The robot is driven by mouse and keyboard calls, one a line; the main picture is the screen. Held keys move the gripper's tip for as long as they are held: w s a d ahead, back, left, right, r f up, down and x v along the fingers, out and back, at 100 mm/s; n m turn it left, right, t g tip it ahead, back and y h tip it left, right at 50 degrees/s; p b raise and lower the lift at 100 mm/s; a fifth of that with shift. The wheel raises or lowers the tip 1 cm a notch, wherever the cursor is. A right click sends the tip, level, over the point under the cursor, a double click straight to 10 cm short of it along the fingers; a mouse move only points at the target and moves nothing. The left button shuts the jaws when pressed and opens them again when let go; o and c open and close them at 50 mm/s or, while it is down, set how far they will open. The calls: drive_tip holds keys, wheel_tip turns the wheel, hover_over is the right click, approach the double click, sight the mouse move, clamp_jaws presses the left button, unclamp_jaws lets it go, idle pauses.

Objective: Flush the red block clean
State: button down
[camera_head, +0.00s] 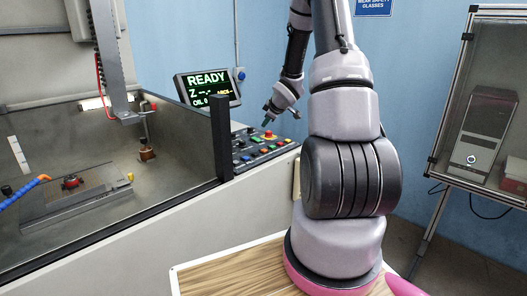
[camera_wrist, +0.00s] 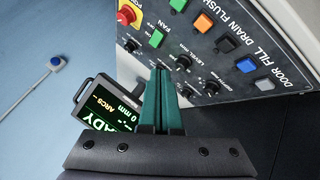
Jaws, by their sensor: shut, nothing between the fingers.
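The red block (camera_head: 71,182) is small and sits on a plate in the machine tank at the left of the head view. A blue hose with an orange nozzle (camera_head: 43,178) points toward it. The control panel (camera_head: 284,147) also shows in the wrist view (camera_wrist: 190,48). There, an orange button (camera_wrist: 203,22) is nearest the FLUSH lettering, with black, blue and pale buttons further along the row. My gripper (camera_head: 267,107) is shut and empty near the panel. Its green fingertips (camera_wrist: 165,69) appear beside the panel's knobs; I cannot tell whether they touch.
The screen (camera_head: 208,88) reads READY and stands beside the panel. A red emergency button (camera_wrist: 127,14) on yellow and a green button (camera_wrist: 156,38) are near my fingers. A dark post (camera_head: 221,138) rises at the tank's edge. A copper-coloured electrode (camera_head: 147,153) hangs in the tank.

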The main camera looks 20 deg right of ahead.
hover_over(266, 153)
drive_tip(key=shift+f, duration=4.35)
drive_tip(key=shift+f, duration=0.1)
drive_tip(key=shift+f, duration=0.3)
drive_tip(key=shift+f, duration=0.45)
drive_tip(key=shift+r, duration=0.85)
drive_tip(key=shift+r, duration=2.5)
